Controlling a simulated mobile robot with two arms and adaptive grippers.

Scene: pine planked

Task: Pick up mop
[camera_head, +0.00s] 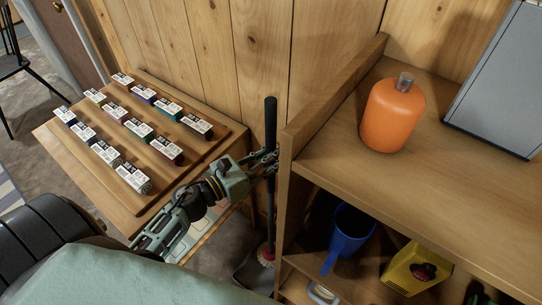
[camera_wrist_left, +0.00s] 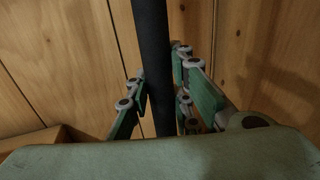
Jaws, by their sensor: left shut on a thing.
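The mop's dark, thin handle (camera_head: 270,125) stands nearly upright in the gap between the wooden table and the shelf unit, close to the plank wall. My left gripper (camera_head: 264,162) reaches in from the left and is shut on the handle in its upper part. In the left wrist view the black handle (camera_wrist_left: 153,60) runs between the green fingers of my left gripper (camera_wrist_left: 160,85). Low in the gap, a reddish-white bristly piece (camera_head: 265,256) shows near the handle's lower end; how they join is unclear. My right gripper is not in view.
A wooden table (camera_head: 60,147) with rows of small labelled boxes is on the left. The shelf unit (camera_head: 330,165) on the right holds an orange bottle (camera_head: 391,120) and a grey case (camera_head: 505,85) on top. A blue container (camera_head: 350,230) and a yellow item (camera_head: 413,272) sit below.

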